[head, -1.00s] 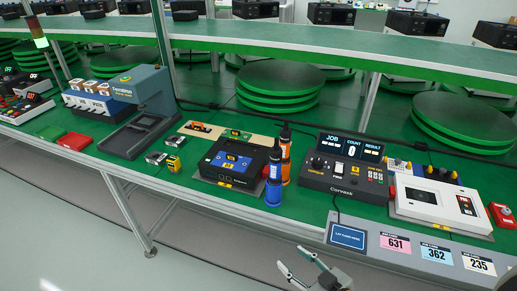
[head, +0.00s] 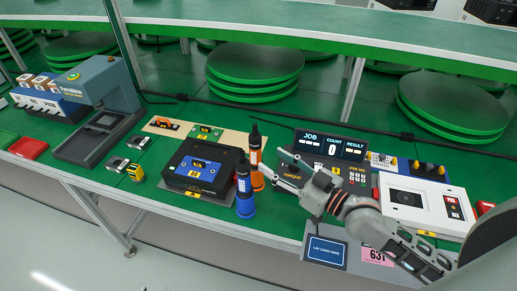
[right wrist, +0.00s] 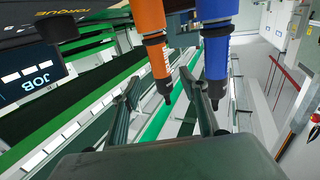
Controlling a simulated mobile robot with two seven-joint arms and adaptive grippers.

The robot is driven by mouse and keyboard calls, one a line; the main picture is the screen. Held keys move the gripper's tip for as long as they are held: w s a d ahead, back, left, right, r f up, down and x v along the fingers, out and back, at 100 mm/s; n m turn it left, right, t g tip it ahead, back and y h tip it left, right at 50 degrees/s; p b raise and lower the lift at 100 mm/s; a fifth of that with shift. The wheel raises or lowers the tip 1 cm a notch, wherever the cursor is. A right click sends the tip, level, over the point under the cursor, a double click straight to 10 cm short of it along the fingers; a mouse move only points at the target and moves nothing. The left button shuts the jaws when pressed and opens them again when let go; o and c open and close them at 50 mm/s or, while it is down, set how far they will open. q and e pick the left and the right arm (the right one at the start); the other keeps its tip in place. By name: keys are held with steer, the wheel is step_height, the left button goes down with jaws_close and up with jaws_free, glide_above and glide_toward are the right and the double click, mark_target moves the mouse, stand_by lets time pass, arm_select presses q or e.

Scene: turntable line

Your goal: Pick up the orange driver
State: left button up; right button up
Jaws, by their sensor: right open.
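The orange driver (head: 257,178) stands upright on the green table, with a black upper part, just behind and right of the blue driver (head: 244,206). My right gripper (head: 277,166) is open and empty, its fingers pointing left toward the orange driver from its right side. In the right wrist view the orange driver (right wrist: 149,32) lies ahead between the lines of the two spread fingers (right wrist: 162,88), and the blue driver (right wrist: 215,52) is beside it, nearer the right-hand finger. I see no finger touching either driver. My left gripper is not in view.
A black box fixture (head: 190,181) stands left of the drivers. The black job-count console (head: 330,147) is partly hidden behind my right arm. A white device (head: 420,208) is at the right, and a yellow tape measure (head: 135,172) at the left.

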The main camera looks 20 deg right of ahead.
mark_target(260, 153)
steer(key=x, duration=0.7)
steer(key=shift+w+a, duration=0.2)
steer(key=shift+w, duration=0.05)
jaws_close()
